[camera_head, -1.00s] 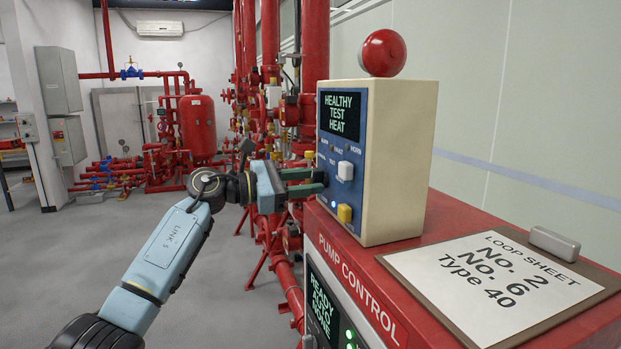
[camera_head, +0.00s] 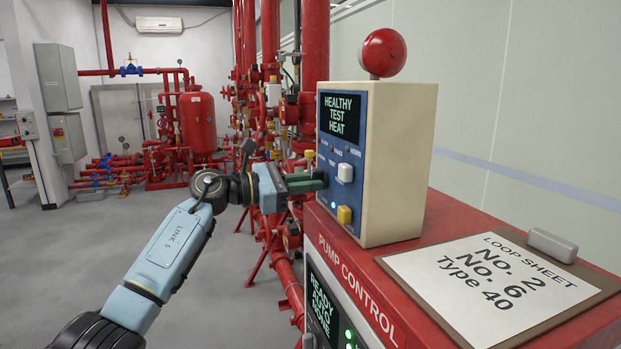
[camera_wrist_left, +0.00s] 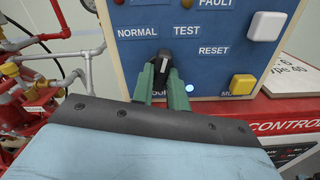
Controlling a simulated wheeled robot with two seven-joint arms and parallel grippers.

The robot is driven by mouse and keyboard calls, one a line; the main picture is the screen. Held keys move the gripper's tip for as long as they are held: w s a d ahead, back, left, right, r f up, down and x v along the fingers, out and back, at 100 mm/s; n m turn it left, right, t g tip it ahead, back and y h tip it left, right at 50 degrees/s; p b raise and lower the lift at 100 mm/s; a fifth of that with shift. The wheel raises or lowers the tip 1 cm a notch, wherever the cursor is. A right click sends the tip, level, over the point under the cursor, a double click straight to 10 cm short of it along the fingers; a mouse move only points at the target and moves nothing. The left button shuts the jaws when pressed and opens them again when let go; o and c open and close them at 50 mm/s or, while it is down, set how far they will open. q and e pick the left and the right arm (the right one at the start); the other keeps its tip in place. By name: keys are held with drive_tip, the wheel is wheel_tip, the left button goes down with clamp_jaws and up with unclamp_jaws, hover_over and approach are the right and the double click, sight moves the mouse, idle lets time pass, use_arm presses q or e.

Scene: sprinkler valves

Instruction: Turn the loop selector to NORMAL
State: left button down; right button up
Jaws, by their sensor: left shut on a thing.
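The loop selector is a black knob (camera_wrist_left: 163,62) on the blue front of a cream panel box (camera_head: 395,160). Its white pointer mark leans up and to the right, toward the TEST label rather than NORMAL at left. The box's screen (camera_head: 339,116) reads HEALTHY, TEST, HEAT. My left gripper (camera_head: 318,181) reaches the panel from the left. In the left wrist view its green fingers (camera_wrist_left: 163,76) are shut on the knob, one on each side. In the head view the fingers hide the knob. My right gripper is not in view.
A white button (camera_head: 345,171) and a yellow button (camera_head: 344,214) sit close to the right of the fingers. The box stands on the red pump control cabinet (camera_head: 440,225), beside a loop sheet (camera_head: 490,280). Red pipes (camera_head: 315,45) stand behind; floor at left is clear.

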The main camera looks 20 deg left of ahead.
use_arm(q)
drive_tip(key=shift+n+p, duration=1.2)
drive_tip(key=shift+p, duration=0.05)
drive_tip(key=n+p, duration=0.3)
drive_tip(key=p, duration=0.1)
drive_tip(key=shift+n, duration=0.3)
